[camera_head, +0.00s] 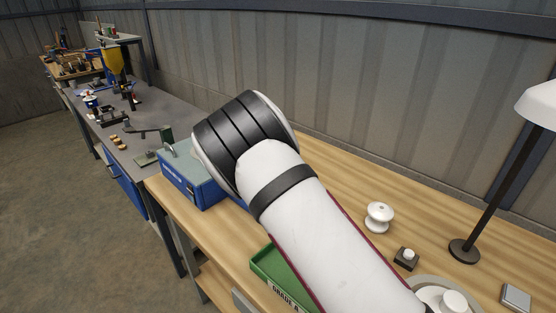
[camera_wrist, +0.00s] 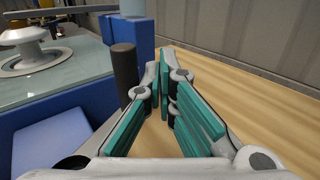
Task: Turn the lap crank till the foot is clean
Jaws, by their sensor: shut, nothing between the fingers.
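My gripper (camera_wrist: 163,62) shows in the wrist view with its teal pads together and nothing between them. A dark upright cylinder, which looks like the crank handle (camera_wrist: 124,72), stands just left of the fingers, outside them; I cannot tell if they touch. Behind it is a blue post (camera_wrist: 146,38). At left, a white insulator (camera_wrist: 27,52) sits on a pale disc over the blue machine's greenish top (camera_wrist: 75,62). A grey bar crosses above the insulator. The insulator's underside is hidden. In the head view my arm hides the gripper and most of the blue machine (camera_head: 190,182).
The wooden bench (camera_head: 335,162) also holds a white insulator (camera_head: 379,218), a small black block (camera_head: 406,259), a green tray (camera_head: 264,266) and a lamp (camera_head: 464,251). A grey bench (camera_head: 165,103) with tools stands beyond. A corrugated wall (camera_head: 350,80) runs behind.

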